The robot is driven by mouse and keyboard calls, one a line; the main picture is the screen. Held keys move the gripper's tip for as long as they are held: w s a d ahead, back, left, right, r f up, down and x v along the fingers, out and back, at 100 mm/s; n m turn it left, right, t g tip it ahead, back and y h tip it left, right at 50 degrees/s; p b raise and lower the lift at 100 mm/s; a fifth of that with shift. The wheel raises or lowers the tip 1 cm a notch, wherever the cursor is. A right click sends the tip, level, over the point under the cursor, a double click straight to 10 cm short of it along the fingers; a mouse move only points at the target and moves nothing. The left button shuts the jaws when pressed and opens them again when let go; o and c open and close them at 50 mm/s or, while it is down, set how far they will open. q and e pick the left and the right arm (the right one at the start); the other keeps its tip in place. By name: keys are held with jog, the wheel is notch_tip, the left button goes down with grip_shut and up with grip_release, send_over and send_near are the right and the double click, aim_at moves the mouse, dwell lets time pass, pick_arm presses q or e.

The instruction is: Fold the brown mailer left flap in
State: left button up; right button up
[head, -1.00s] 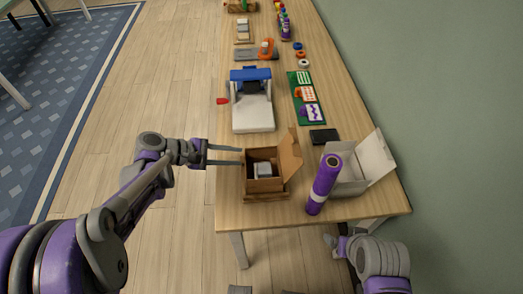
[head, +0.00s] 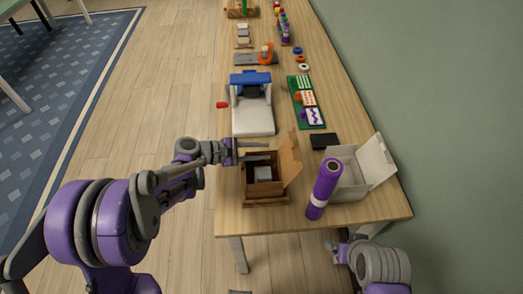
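The brown mailer (head: 265,187) stands open near the front end of the table, with a pale grey item (head: 263,174) inside. A tall brown flap (head: 291,160) stands up on its right side. A flap or edge strip lies low along its front. I cannot make out the left flap clearly. My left gripper (head: 268,152) reaches in from the left, open and empty, its two fingers over the mailer's back left rim; whether they touch it I cannot tell. My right arm is low at the right, below the table edge; its gripper (head: 334,246) shows only partly.
A purple roll (head: 324,190) stands right of the mailer, before an open white box (head: 347,180). A black slab (head: 324,141) lies behind them. A white and blue machine (head: 252,115) stands behind the mailer. Bare tabletop (head: 232,190) lies left of the mailer.

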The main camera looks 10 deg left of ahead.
pick_arm(q)
jog(key=shift+d, duration=0.15)
grip_shut()
dwell(1.4)
